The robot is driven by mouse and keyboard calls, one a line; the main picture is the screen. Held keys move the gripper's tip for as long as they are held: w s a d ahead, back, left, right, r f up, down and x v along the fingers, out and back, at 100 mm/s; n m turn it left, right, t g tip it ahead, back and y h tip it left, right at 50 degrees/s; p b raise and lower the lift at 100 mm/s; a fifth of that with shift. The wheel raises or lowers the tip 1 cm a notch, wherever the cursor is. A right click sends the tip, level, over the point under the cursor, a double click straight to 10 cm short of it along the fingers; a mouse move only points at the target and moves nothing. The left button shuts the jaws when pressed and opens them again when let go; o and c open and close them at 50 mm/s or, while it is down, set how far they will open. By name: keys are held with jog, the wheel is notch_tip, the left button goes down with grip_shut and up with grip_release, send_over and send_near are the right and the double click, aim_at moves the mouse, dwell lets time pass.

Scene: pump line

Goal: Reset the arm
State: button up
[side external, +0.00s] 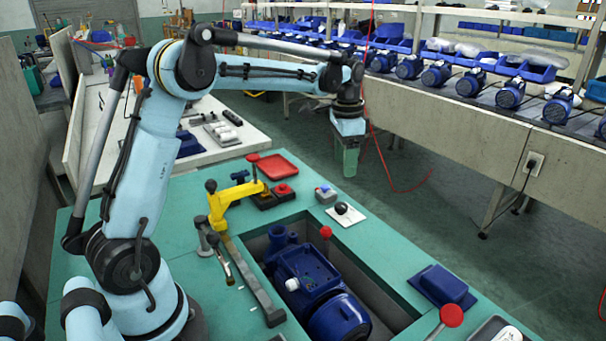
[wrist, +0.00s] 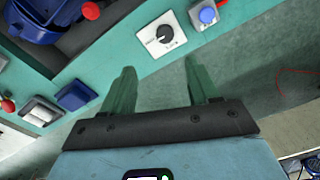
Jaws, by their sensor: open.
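My gripper (side external: 346,158) hangs at the end of my light-blue arm, past the far right edge of the green worktable (side external: 373,252). Its green fingers point down. In the wrist view my gripper (wrist: 160,85) has its two fingers apart with nothing between them. A white plate with a black knob (wrist: 163,36) and a grey box with a blue button (wrist: 208,15) lie beyond the fingertips. In the side view the knob plate (side external: 343,213) and the button box (side external: 325,195) sit on the table below and left of my gripper, apart from it.
A blue pump (side external: 305,275) sits in a recess in the table. A yellow clamp (side external: 236,200), a red tray (side external: 271,166), a blue block (side external: 441,286) and red-knobbed levers stand around it. A conveyor with several blue motors (side external: 437,73) runs behind. Open floor lies between.

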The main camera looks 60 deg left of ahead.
jog(key=s+d+r+n+t, duration=0.2)
jog(key=s+d+r+t, duration=0.15)
jog(key=s+d, duration=0.45)
jog(key=s+d+f+n+t, duration=0.2)
jog(key=s+d+f+t, duration=0.1)
jog(key=s, duration=0.6)
jog(key=shift+s+d+f, duration=0.2)
jog(key=shift+s+d, duration=0.1)
jog(key=shift+s, duration=0.05)
jog(key=shift+o, duration=1.1)
jog(key=shift+s+f, duration=0.1)
jog(key=shift+s, duration=0.05)
jog(key=shift+o, duration=1.3)
jog(key=shift+r+n, duration=0.25)
jog(key=shift+n, duration=0.25)
jog(key=shift+o, duration=1.4)
jog(key=w+a+r+n+g, duration=0.2)
jog(key=w+r+n+g, duration=0.1)
jog(key=r+n, duration=0.4)
jog(key=shift+w, duration=0.75)
jog(key=w+a+r+n+g, duration=0.4)
jog(key=r+n, duration=0.3)
jog(key=n, duration=0.3)
notch_tip(320, 180, down, 10)
jog(key=shift+d, duration=0.25)
jog(key=shift+r, duration=0.1)
